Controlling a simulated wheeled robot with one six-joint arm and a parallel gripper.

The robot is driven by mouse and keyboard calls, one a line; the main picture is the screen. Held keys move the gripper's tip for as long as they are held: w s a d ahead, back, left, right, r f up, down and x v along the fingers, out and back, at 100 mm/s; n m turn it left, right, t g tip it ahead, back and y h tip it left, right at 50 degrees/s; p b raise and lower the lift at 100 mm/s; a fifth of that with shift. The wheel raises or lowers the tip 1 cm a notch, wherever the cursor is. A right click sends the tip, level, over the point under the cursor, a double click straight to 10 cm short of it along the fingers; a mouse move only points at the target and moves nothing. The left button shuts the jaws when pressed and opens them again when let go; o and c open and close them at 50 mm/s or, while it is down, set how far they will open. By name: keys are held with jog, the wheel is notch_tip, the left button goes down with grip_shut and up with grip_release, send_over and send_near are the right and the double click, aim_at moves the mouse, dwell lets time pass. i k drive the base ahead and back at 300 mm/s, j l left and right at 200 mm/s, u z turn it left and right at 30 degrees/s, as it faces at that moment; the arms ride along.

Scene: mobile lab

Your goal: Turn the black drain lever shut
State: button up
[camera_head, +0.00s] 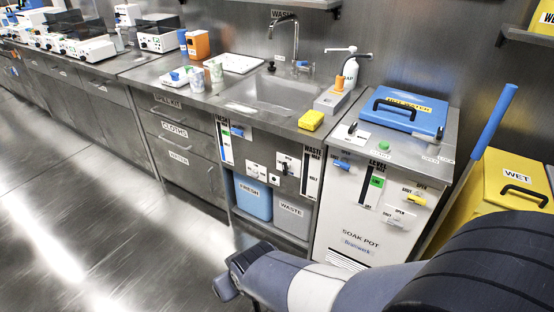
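A small black lever (284,167) sits on a white plate on the panel under the sink, between the fresh and waste gauges. It seems to point roughly downward, but it is too small to read its exact setting or label. It is the only clearly black lever I see on the panels, so I take it for the drain lever. The sink (272,94) is above it, with its tap. My grey and white arm reaches in from the lower right, in front of the cabinets and apart from the lever. My gripper's fingers do not show.
A soak pot cabinet (345,222) with a blue lid (408,112) stands right of the sink. A yellow wet bin (500,190) is at the far right. Blue fresh (253,197) and grey waste (290,218) tanks sit below the panel. The floor (120,230) at left is clear.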

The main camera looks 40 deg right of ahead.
aim_at(286, 166)
jog(key=i+l+u, duration=0.1)
jog(key=l+u, duration=0.2)
jog(key=l, duration=0.35)
jog(key=l+u, duration=0.3)
jog(key=l, duration=0.35)
